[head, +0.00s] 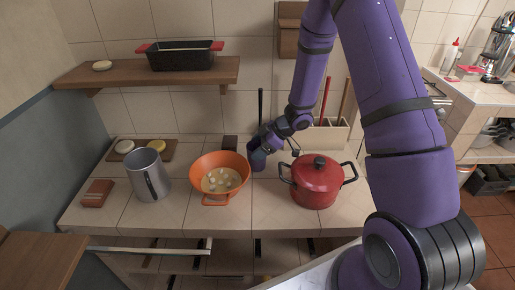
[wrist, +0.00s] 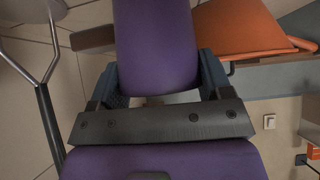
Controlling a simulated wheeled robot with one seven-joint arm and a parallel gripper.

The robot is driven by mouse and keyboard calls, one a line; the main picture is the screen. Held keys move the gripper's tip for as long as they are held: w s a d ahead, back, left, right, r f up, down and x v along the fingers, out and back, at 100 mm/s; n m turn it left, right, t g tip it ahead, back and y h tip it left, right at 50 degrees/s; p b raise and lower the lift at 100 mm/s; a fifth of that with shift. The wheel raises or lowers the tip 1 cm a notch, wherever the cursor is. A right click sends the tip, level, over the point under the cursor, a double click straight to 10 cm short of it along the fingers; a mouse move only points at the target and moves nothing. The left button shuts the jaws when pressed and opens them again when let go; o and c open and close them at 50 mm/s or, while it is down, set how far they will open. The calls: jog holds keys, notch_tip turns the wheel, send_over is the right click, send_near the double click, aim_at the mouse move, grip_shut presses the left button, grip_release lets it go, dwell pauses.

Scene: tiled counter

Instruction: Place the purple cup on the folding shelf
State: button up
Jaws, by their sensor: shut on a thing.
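The purple cup (wrist: 155,45) is between the two fingers of my gripper (wrist: 158,88) in the wrist view; its far end runs out of the top of the picture. In the head view my gripper (head: 262,152) is low over the back of the counter, between the orange colander and the red pot. A small purple part of the cup (head: 257,161) shows there; whether it touches the counter is unclear. A wooden board (head: 35,265) at the lower left, by the grey-blue wall, may be the folding shelf. Another wooden shelf (head: 110,74) is fixed to the tiled wall.
The orange colander (head: 205,163) with pale round items and a grey metal jug (head: 150,176) stand left of my gripper. The red lidded pot (head: 316,183) is close on its right.

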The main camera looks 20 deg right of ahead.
jog(key=shift+f, duration=0.25)
jog(key=o, duration=1)
jog(key=shift+r, duration=0.1)
